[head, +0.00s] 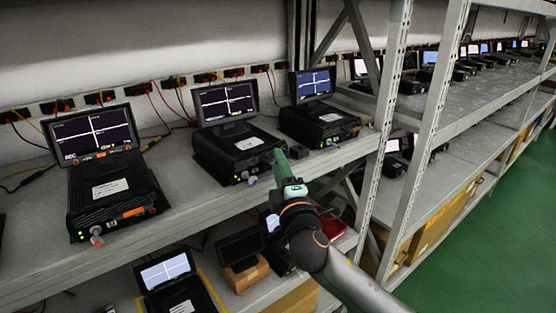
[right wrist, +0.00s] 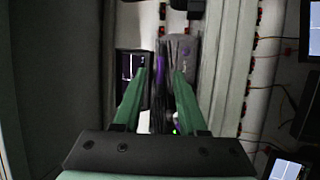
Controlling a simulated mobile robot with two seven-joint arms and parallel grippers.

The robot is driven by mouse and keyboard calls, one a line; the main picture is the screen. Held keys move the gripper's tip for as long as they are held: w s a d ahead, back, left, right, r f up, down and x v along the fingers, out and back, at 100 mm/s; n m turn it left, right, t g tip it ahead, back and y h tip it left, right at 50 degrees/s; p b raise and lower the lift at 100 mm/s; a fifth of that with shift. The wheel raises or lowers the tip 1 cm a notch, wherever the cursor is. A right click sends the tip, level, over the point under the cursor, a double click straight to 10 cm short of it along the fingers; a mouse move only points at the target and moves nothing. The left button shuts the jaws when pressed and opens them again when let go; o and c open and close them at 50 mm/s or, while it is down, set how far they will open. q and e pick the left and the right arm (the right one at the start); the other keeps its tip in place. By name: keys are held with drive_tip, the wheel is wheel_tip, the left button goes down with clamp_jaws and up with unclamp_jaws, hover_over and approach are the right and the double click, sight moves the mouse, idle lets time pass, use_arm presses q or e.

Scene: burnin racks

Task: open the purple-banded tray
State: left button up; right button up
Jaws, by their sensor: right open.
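The middle black device tray (head: 238,150) sits on the upper shelf with its screen raised. In the right wrist view, the green fingers of my right gripper (right wrist: 160,76) are apart. A dark thing with purple strips (right wrist: 160,95) shows between and beyond them; I cannot tell whether they touch it. The purple band itself is not clear in the head view. My left gripper is not in view.
An orange-marked tray (head: 110,192) stands to the left, and another black tray (head: 320,122) stands right of the middle one. A perforated rack post (head: 392,110) rises to the right. More devices fill the lower shelf. Green floor (head: 480,240) is open at right.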

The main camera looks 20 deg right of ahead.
drive_tip(key=shift+w+r, duration=0.1)
drive_tip(key=shift+w, duration=0.55)
drive_tip(key=shift+c, duration=0.3)
clamp_jaws()
idle(0.7)
